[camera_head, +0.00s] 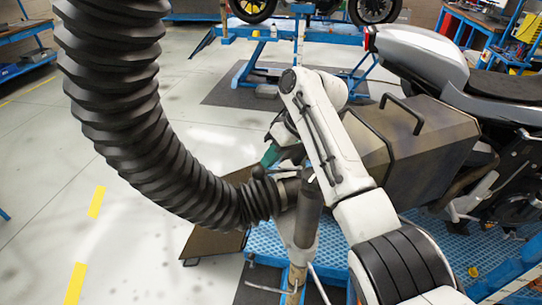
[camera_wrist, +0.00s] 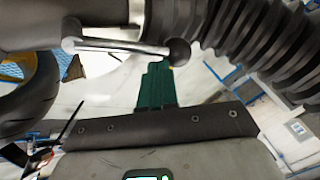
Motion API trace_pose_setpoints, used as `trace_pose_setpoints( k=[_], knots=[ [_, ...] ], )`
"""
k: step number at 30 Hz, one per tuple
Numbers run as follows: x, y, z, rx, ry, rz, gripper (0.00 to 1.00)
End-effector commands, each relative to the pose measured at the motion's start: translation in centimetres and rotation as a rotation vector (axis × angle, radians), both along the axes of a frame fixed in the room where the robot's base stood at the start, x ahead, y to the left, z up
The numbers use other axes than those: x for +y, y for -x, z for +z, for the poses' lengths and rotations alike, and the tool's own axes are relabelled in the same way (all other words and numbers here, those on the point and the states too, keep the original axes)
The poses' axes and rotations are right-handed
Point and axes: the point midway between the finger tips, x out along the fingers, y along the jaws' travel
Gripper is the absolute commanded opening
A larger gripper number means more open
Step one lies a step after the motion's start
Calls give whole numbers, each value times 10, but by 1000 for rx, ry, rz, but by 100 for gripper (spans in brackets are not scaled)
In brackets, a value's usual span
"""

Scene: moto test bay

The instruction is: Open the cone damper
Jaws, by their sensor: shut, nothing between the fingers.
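A metal lever (camera_wrist: 120,46) with a black ball knob (camera_wrist: 179,52) shows in the wrist view, on a dark pipe (camera_wrist: 100,14) beside the ribbed black hose (camera_wrist: 265,45). In the head view the hose (camera_head: 125,110) curves down to a dark pipe end (camera_head: 288,192), and the knob (camera_head: 258,172) shows small there. My gripper's green fingers (camera_wrist: 157,72) are shut and empty, with their tips close to the knob in the picture. I cannot tell whether they touch it. In the head view the green fingers (camera_head: 270,155) are partly hidden by my arm.
A brown flat panel (camera_head: 212,222) is below the hose. A blue lift platform (camera_head: 265,240) lies underneath. The floor at left is clear.

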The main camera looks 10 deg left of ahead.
Motion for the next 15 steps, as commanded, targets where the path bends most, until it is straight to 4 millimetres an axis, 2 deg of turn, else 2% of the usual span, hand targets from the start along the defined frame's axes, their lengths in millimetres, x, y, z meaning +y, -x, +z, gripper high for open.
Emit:
trace_pose_setpoints(
  k=[15],
  knots=[
    [-1,5,-1,3,1,104,0]
  ],
)
